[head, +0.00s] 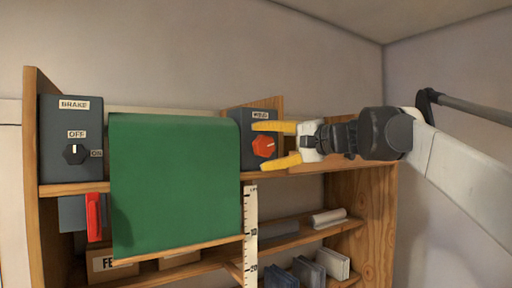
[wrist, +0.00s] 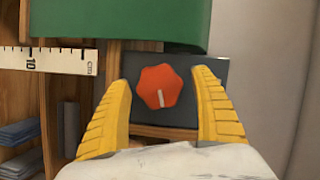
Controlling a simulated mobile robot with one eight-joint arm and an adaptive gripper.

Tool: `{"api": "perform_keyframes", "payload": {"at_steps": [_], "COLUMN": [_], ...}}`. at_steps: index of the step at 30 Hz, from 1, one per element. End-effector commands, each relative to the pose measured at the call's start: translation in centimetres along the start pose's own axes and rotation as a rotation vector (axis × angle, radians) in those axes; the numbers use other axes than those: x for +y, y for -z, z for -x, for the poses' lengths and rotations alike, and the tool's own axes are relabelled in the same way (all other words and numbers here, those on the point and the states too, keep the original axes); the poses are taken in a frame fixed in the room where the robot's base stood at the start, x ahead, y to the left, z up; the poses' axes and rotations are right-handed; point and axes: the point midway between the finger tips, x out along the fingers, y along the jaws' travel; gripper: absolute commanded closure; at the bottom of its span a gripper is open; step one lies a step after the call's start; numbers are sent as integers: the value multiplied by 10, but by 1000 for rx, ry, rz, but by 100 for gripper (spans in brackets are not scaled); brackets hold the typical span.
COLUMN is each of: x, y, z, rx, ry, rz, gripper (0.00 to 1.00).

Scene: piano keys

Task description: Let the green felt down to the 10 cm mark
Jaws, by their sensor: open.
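The green felt (head: 175,180) hangs over the top shelf edge, with a wooden strip along its bottom. A white ruler (head: 250,210) stands at its right; the felt's lower right corner is close to the 10 mark. In the wrist view, felt (wrist: 120,22) and ruler (wrist: 60,60) appear turned sideways, the felt's end near the 10. A red knob (wrist: 158,87) sits on a dark box (wrist: 205,68), its white line pointing down in that view. My gripper (head: 258,147) is open, its yellow fingers either side of the knob (head: 264,147). Contact cannot be told.
A dark box labelled BRAKE (head: 70,130) stands left of the felt; its black switch (head: 75,154) points up to OFF. A red part (head: 94,217) hangs below it. Lower shelves hold books (head: 308,270) and a labelled box (head: 112,264). A wooden side panel (head: 372,210) closes the right.

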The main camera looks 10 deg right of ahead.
Motion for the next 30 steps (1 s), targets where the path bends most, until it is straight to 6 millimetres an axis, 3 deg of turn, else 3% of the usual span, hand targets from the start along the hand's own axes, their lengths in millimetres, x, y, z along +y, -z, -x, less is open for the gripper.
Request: {"api": "perform_keyframes", "payload": {"at_steps": [7,15,21,30], "x": [0,0,0,0], "y": [1,1,1,0], "z": [19,79,110,120], "rx": [3,5,2,0], "ry": [-1,-1,-1,0], "rz": [0,0,-1,0], "gripper": [26,26,26,26]}}
